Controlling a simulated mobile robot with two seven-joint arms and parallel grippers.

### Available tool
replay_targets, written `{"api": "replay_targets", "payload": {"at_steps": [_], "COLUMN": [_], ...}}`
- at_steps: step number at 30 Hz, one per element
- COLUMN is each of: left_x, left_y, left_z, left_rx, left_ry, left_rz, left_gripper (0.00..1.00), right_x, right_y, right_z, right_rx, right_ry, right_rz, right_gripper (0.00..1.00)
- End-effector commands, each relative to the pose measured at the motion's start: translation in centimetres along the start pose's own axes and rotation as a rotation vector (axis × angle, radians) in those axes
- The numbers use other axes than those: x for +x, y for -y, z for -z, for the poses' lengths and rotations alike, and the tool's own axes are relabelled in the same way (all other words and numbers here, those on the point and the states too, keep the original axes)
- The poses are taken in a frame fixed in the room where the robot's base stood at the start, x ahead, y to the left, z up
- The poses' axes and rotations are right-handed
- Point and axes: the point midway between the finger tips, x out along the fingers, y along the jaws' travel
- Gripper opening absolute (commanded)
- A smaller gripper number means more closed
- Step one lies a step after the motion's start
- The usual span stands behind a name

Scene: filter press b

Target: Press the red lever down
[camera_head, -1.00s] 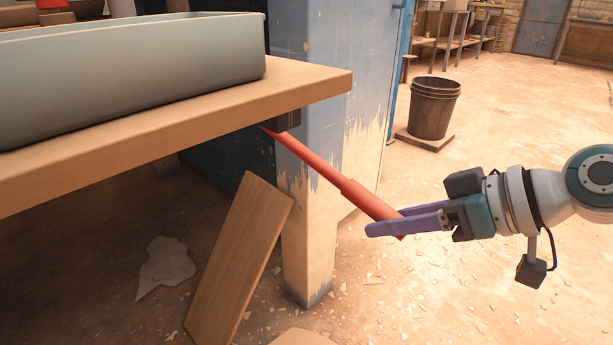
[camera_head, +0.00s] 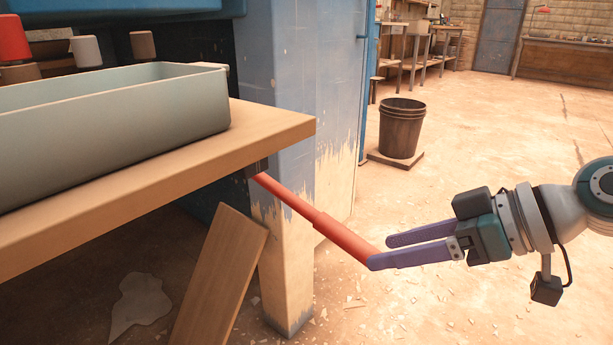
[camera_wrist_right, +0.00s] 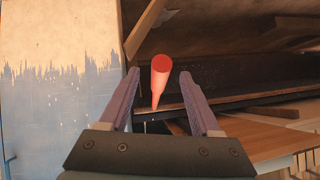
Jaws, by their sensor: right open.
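The red lever (camera_head: 318,221) comes out from under the table edge in the head view and slopes down to the right. Its free end is at the fingertips of my right gripper (camera_head: 379,252). The purple fingers are spread apart and not closed on it. In the right wrist view the round end of the lever (camera_wrist_right: 160,66) shows between the tips of my right gripper (camera_wrist_right: 159,74), with a gap on each side. My left gripper is not in view.
A wooden table (camera_head: 255,135) with a grey-green tray (camera_head: 120,125) stands above and left of the lever. A blue, peeling cabinet (camera_head: 320,110) is behind it. A plank (camera_head: 220,275) leans below. A bucket (camera_head: 401,128) stands farther back; the floor at right is open.

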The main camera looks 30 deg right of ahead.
Motion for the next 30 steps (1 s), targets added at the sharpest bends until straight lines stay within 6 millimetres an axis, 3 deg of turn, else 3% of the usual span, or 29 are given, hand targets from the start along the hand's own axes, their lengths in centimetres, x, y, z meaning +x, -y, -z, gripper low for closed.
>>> {"api": "replay_targets", "payload": {"at_steps": [3, 10, 30], "left_x": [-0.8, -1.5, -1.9], "left_y": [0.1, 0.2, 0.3], "left_z": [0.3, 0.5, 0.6], "left_rx": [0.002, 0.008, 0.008], "left_ry": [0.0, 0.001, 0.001], "left_rz": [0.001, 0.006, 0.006], "left_gripper": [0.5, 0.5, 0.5], "right_x": [-2.1, -4.5, -5.1], "right_y": [0.1, 0.1, 0.2], "right_z": [0.0, 0.0, 0.1], "right_rx": [0.001, 0.001, -0.001], "right_ry": [0.005, 0.003, 0.003], "right_rz": [0.001, 0.001, 0.004], "right_gripper": [0.64, 0.64, 0.64]}}
